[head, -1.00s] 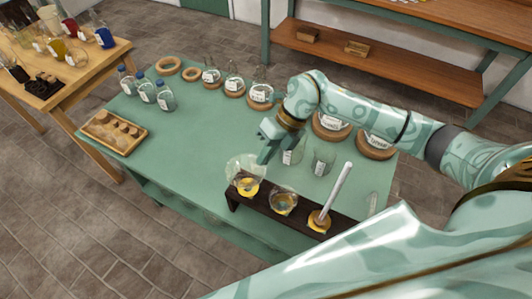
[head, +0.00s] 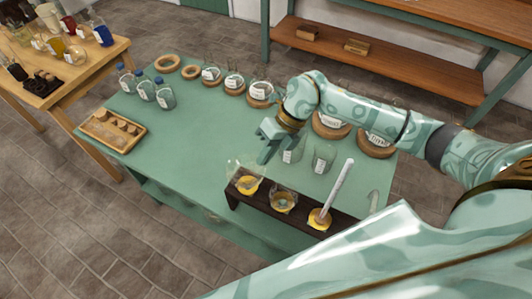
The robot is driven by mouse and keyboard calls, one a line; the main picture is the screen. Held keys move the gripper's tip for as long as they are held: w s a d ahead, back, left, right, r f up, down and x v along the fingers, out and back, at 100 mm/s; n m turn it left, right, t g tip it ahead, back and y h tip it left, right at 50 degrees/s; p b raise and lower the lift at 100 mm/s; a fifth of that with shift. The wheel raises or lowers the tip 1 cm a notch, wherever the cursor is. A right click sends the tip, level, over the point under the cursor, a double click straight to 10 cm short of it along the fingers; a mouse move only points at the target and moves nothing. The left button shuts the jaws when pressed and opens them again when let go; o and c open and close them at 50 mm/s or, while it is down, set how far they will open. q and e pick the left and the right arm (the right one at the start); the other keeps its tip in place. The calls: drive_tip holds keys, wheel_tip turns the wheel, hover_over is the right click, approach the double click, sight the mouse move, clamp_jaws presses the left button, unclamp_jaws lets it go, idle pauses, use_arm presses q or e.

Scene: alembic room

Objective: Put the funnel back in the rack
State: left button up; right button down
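The dark wooden rack (head: 297,212) lies along the near edge of the green table. Its left place holds a clear glass piece (head: 243,173), which looks like the funnel, above a yellow ring. Its middle place holds another clear vessel (head: 284,201). Its right place has a pale rod (head: 340,182) standing tilted over a yellow ring. My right gripper (head: 264,154) points down just behind the left glass piece, its tips near the rim. Whether it touches the glass cannot be told. My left gripper is out of view.
Two clear labelled vessels (head: 323,159) stand behind the rack, close to my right gripper. Flasks on cork rings (head: 259,94) line the back. Blue-capped bottles (head: 165,98) and a wooden tray (head: 111,131) stand left. The table's left middle is clear.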

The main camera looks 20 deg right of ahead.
drive_tip(key=shift+f+b, duration=0.55)
drive_tip(key=shift+f, duration=0.6)
idle(2.4)
drive_tip(key=c, duration=1.6)
unclamp_jaws()
drive_tip(key=shift+o, duration=0.2)
drive_tip(key=shift+r, duration=0.15)
wheel_tip(320, 180, up, 7)
drive_tip(key=p, duration=0.6)
